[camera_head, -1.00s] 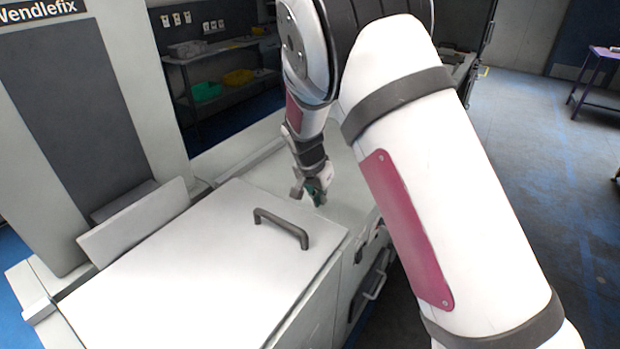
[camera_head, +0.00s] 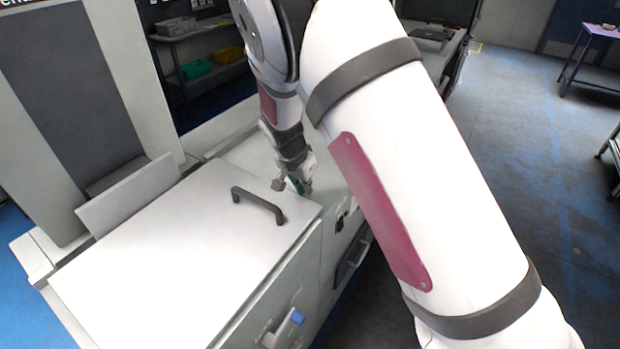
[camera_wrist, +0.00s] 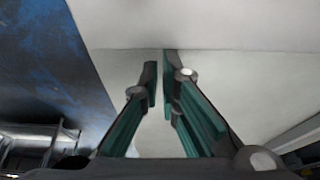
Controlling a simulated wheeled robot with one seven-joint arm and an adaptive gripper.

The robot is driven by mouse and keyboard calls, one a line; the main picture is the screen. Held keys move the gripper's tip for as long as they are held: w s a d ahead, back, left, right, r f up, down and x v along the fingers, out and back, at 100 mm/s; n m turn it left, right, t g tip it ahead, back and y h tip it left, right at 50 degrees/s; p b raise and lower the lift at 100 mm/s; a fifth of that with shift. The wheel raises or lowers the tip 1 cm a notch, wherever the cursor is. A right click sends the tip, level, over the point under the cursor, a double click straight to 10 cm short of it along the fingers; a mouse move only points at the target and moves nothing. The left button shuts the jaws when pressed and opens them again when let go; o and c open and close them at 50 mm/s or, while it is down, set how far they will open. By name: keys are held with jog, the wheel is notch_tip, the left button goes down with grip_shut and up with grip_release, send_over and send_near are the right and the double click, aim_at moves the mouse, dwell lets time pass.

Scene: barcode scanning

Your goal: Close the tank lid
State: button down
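The tank lid (camera_head: 165,255) is a broad white panel lying flat on top of the machine, with a dark arched handle (camera_head: 258,202) near its far right edge. I see no raised gap under the lid from here. My gripper (camera_head: 300,187) is just beyond the handle, to its right, apart from it and above the pale machine top. In the wrist view, the green-padded fingers (camera_wrist: 159,82) are nearly together, with only a thin gap and nothing held. A pale surface fills much of the wrist view, and the handle is not seen there.
A grey-panelled upright cabinet (camera_head: 75,100) stands at the left behind the lid. A latch with a blue part (camera_head: 290,325) is on the machine's front side. Shelves with green and yellow bins (camera_head: 197,69) stand behind. Open floor (camera_head: 530,200) lies to the right.

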jog(key=shift+s+d+f, duration=0.1)
jog(key=shift+s+f, duration=0.2)
jog(key=shift+s, duration=0.05)
jog(key=shift+d, duration=0.1)
